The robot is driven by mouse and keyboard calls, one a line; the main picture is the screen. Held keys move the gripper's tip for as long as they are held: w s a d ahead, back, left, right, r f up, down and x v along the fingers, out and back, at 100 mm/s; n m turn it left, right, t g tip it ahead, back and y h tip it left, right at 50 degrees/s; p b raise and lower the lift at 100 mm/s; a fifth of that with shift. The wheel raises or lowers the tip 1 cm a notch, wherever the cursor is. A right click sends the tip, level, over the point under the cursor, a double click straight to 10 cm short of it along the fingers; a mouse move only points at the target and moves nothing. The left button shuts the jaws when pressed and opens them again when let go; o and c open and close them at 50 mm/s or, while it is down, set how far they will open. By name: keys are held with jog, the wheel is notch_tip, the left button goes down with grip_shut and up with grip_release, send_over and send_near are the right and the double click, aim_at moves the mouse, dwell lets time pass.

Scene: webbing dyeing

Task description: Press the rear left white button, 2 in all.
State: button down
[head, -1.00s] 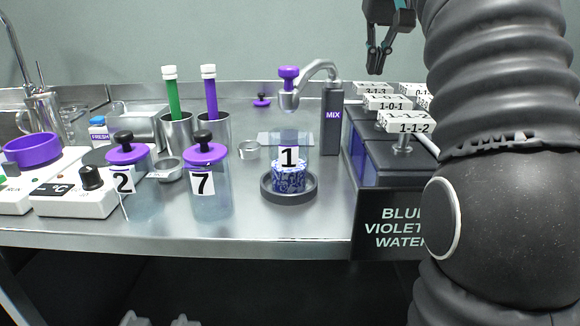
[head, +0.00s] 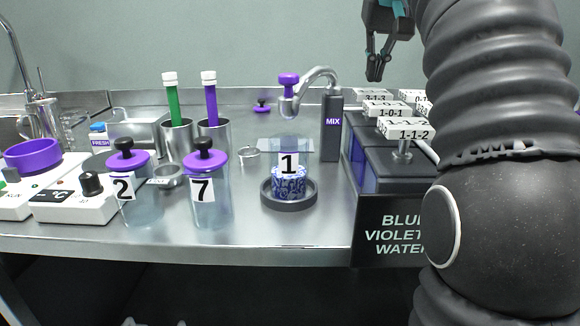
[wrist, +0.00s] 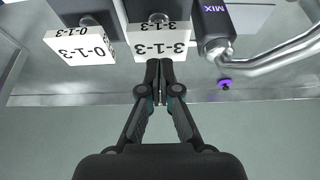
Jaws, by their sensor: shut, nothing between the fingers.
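The rear left white button (head: 370,95), a plate marked 3-1-3, stands at the back left of the dark dispenser block. It also shows in the wrist view (wrist: 157,41). My gripper (head: 374,78) is shut and empty. In the head view its tips are just above the 3-1-3 plate. In the wrist view the fingertips (wrist: 160,62) appear at that plate's lower edge; I cannot tell whether they touch it. The plate looks level.
Other white plates are 0-1-3 (wrist: 80,44) beside it, and 1-0-1 (head: 386,108) and 1-1-2 (head: 408,128) in front. The grey MIX post (head: 332,140) with its curved spout stands left of the block. Jar 1 (head: 289,165) sits on a round dark base.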

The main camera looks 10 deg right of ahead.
aim_at(372, 91)
dwell(0.4)
jog(key=shift+f+b, duration=1.25)
jog(key=shift+f, duration=0.45)
jog(key=shift+r, duration=0.1)
jog(key=shift+r+p, duration=1.3)
jog(key=shift+p, duration=0.2)
jog(key=shift+f, duration=0.2)
